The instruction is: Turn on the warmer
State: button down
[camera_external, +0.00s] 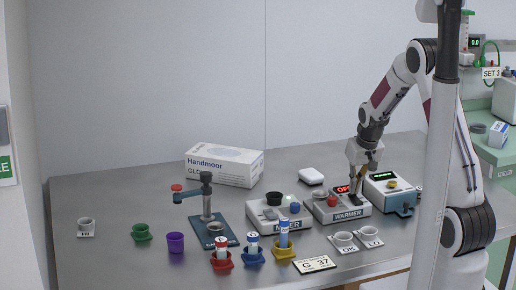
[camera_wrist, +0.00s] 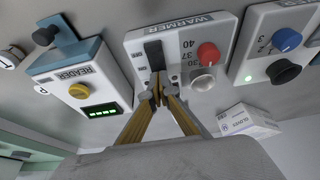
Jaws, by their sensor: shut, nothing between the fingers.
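The warmer (camera_external: 349,212) is a light grey box with a dark label strip and a red lit display (camera_external: 343,189), partly hidden and hard to read. In the wrist view the warmer (camera_wrist: 137,45) shows a black switch (camera_wrist: 154,54), a red knob (camera_wrist: 208,52) beside printed numbers, and a pale round part below the knob. My gripper (camera_external: 356,196) points down over the warmer's right side. In the wrist view my gripper (camera_wrist: 160,97) has its fingertips together at the switch's near end, with nothing held. I cannot tell whether they touch the switch.
The reader (camera_external: 392,192) stands close right of the warmer, the mixer (camera_external: 279,221) close left. A glove box (camera_external: 224,165) and a white rounded item (camera_external: 312,176) lie behind. Cups, tubes in coloured holders and a blue-based stand (camera_external: 213,236) occupy the table's front and left.

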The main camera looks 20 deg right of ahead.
aim_at(355, 199)
jog(key=shift+w+f, duration=0.1)
jog(key=shift+f, duration=0.05)
jog(key=shift+w+f+g, duration=0.2)
jog(key=shift+f+g, duration=0.15)
jog(key=shift+g, duration=0.25)
jog(key=shift+s, duration=0.25)
jog(key=shift+s+r, duration=0.2)
jog(key=shift+s, duration=0.35)
jog(key=shift+r, duration=0.15)
jog(key=shift+w+r, duration=0.1)
jog(key=shift+r, duration=0.45)
jog(key=w+v, duration=0.3)
jog(key=v, duration=0.9)
jog(key=shift+s+r, duration=0.2)
jog(key=shift+r, duration=0.3)
